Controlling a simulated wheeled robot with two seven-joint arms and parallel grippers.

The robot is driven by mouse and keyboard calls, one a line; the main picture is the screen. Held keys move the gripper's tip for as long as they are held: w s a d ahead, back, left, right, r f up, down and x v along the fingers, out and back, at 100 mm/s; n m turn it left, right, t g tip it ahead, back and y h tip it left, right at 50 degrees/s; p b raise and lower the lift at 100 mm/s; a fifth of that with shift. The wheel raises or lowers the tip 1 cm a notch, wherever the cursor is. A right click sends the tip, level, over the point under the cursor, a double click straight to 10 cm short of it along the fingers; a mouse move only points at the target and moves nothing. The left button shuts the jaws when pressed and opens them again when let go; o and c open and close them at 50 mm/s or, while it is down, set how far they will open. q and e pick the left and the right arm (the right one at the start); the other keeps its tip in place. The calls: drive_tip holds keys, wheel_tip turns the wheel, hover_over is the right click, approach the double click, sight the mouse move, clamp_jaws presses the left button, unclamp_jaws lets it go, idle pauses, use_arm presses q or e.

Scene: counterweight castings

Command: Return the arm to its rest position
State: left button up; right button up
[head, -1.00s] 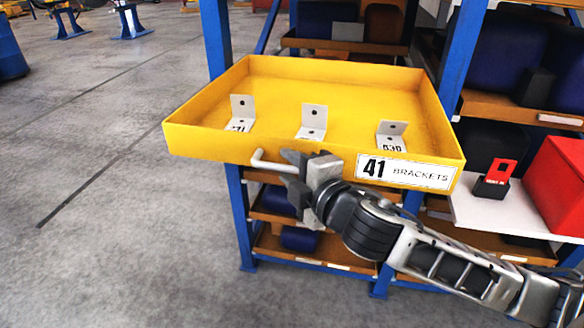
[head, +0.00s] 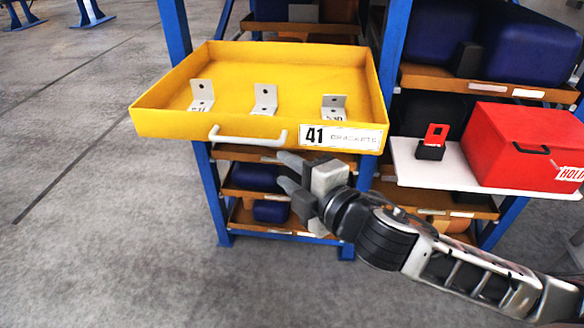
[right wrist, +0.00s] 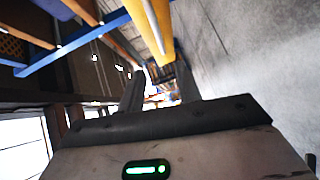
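My right gripper (head: 284,172) is open and empty, just below and to the right of the white handle (head: 248,136) of a yellow drawer (head: 160,123). A gap shows between the fingertips and the handle. The right arm reaches in from the lower right. In the right wrist view the two fingers (right wrist: 160,92) stand apart with nothing between them, and the yellow drawer (right wrist: 154,28) shows above them. The drawer is pulled out of the blue rack, labelled "41 BRACKETS", and holds three metal brackets, one of them at the left (head: 202,95). My left gripper is not in view.
A red box (head: 515,145) and a small red-and-black item (head: 433,141) sit on a white shelf (head: 415,173) at the right. Blue rack posts (head: 398,50) and lower shelves with bins stand behind the arm. The grey floor at the left is clear.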

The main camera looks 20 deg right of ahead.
idle(0.3)
drive_tip(key=shift+f, duration=0.1)
drive_tip(key=s+f+m+g, duration=0.2)
drive_tip(key=s+f+m, duration=0.2)
drive_tip(key=f, duration=0.5)
drive_tip(key=s+a+f+m+g+h, duration=0.1)
drive_tip(key=s+f+m+g, duration=0.1)
drive_tip(key=s+f+m, duration=0.3)
drive_tip(key=s+a+f+m+g, duration=0.1)
drive_tip(key=s+f+m, duration=0.4)
drive_tip(key=f, duration=0.8)
drive_tip(key=m+g, duration=0.1)
drive_tip(key=m, duration=0.1)
drive_tip(key=shift+s+f+m, duration=0.2)
drive_tip(key=shift+s+m, duration=0.05)
drive_tip(key=shift+m, duration=0.15)
drive_tip(key=shift+d, duration=0.1)
idle(1.9)
